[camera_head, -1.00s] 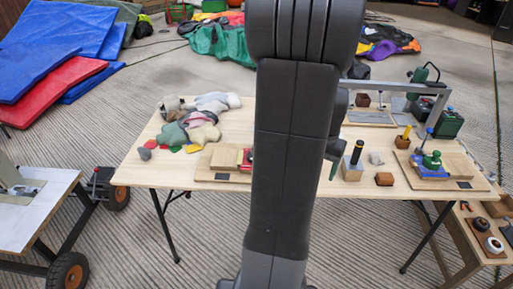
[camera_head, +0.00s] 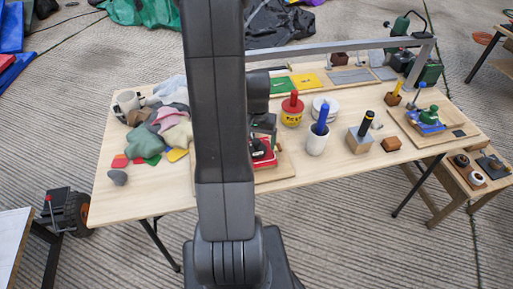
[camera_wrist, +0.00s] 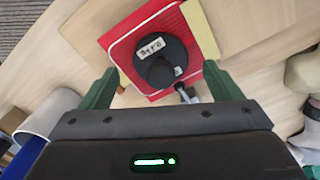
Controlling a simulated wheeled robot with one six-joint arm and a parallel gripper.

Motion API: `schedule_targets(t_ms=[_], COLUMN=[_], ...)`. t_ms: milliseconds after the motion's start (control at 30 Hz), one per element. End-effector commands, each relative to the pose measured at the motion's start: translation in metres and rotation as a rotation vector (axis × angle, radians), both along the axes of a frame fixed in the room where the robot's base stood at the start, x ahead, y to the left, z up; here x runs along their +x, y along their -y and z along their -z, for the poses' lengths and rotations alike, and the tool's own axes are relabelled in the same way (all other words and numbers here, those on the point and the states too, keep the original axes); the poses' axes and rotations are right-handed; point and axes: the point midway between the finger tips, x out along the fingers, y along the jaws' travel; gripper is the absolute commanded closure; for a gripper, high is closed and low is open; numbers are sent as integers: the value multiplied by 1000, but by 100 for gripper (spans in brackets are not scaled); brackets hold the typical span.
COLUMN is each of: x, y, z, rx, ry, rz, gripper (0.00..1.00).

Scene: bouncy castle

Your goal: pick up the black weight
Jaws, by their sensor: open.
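The black weight (camera_wrist: 160,58) is a round dark disc with a knob on top and a pale label. It rests on a red patch (camera_wrist: 118,38) with a white border line. In the head view the black weight (camera_head: 257,151) shows small, partly hidden by my arm. My gripper (camera_wrist: 161,68) is open, with one green finger on each side of the weight in the wrist view. Nothing is held between the fingers. I cannot tell how far above the weight the fingertips are.
A white pot with a blue handle (camera_head: 317,140), a red-topped tub (camera_head: 292,112) and a block with a black-topped handle (camera_head: 360,139) stand right of the weight. A fabric pile (camera_head: 160,122) lies left. A grey metal bar (camera_head: 340,47) spans the table's back.

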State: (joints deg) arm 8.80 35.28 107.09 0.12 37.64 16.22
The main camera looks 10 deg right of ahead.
Motion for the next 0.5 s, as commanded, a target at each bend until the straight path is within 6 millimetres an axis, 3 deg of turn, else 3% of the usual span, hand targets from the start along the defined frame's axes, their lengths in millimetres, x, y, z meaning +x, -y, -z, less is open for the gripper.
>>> schedule_targets(t_ms=[200, 500], x=[0, 0], y=[0, 0], z=[22, 25], rx=[0, 0], ry=[-1, 1], rz=[0, 0], gripper=[15, 17])
